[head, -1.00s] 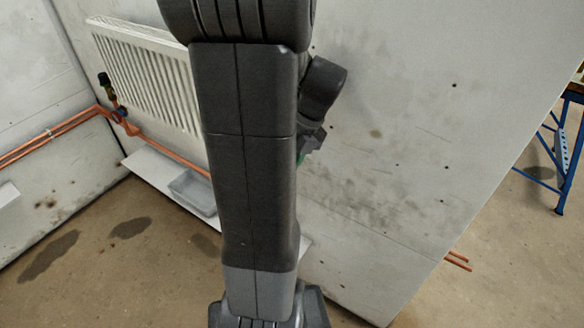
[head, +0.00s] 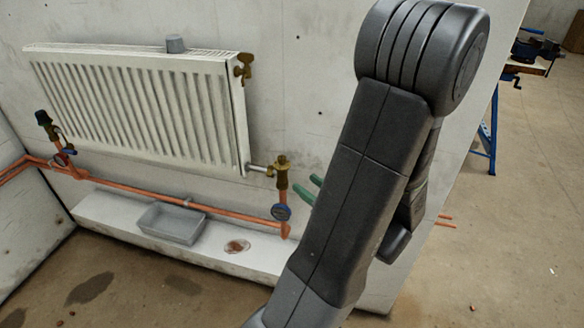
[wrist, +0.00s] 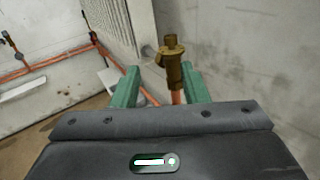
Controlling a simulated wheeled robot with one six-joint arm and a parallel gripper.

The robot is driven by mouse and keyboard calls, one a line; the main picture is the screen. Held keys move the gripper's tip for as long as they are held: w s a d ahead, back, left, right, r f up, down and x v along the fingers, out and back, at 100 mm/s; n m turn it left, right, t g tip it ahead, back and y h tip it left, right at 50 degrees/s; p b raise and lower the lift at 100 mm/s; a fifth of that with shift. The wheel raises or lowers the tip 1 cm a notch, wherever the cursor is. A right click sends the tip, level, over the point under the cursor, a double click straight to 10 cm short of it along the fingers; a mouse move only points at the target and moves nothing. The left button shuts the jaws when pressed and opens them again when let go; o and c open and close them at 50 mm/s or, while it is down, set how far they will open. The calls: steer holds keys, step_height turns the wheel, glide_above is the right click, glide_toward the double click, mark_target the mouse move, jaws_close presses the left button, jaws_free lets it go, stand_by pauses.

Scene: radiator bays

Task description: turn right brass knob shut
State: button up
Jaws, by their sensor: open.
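The right brass knob (head: 282,161) tops a brass valve at the radiator's lower right corner, upright on a copper pipe. In the wrist view the brass knob (wrist: 172,45) stands ahead of the finger gap, nearer the right finger. My gripper (head: 310,186) has green fingers, which point at the valve from its right in the head view. A small gap shows between fingers and valve there. In the wrist view my gripper (wrist: 160,72) is open, with nothing clamped between its fingers. Most of my gripper's body is hidden behind my arm in the head view.
A dark-headed valve (head: 44,120) is at left. A grey tray (head: 172,223) is on the white ledge (head: 110,212).

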mark_target(284, 161)
steer(key=shift+t+h, duration=0.5)
steer(key=x, duration=1.3)
steer(key=shift+w+d, duration=0.3)
steer(key=shift+w, duration=0.05)
